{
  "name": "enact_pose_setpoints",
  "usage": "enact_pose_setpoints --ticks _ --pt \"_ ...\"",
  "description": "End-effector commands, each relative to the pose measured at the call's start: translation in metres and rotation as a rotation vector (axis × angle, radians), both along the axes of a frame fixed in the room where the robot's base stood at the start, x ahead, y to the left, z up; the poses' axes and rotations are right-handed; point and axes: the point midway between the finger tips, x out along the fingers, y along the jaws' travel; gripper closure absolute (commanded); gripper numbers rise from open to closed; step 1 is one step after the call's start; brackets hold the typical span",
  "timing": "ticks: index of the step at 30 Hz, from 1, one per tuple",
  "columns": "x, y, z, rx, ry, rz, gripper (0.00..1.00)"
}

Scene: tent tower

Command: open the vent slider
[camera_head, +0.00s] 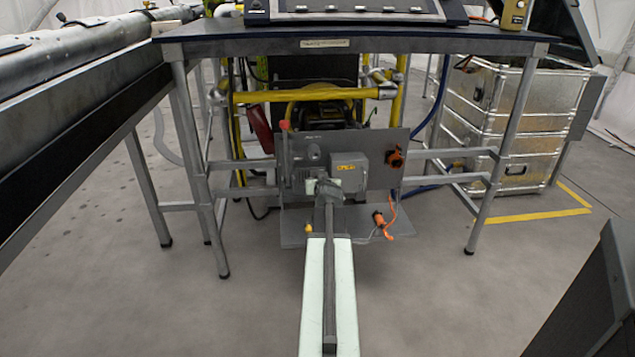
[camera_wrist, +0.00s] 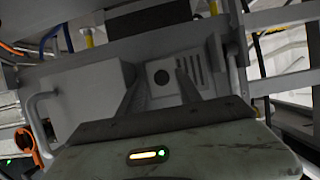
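A grey panel (camera_head: 376,143) stands upright under the table. My gripper (camera_head: 325,185) is in front of its lower middle, at the end of my outstretched arm. In the wrist view my gripper (camera_wrist: 160,72) has its two grey fingers spread apart, with nothing held between them. I cannot make out a distinct vent slider, or whether a finger touches the panel.
A grey box with a yellow label (camera_head: 348,170) is on the panel, with an orange connector (camera_head: 395,158) at right. A second orange plug (camera_head: 381,222) hangs over the lower shelf (camera_head: 399,229). Table legs (camera_head: 497,150) flank the panel. Metal cases (camera_head: 535,110) stand at right.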

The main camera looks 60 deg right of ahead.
Motion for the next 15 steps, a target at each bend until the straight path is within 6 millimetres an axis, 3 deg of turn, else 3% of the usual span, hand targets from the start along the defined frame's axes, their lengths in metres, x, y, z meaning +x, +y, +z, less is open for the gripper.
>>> enact_pose_setpoints --ticks 8,15 --pt "-0.001 0.007 0.003 0.0 -0.002 0.004 0.59" --pt "-0.025 0.037 0.021 0.001 -0.001 0.003 0.59"
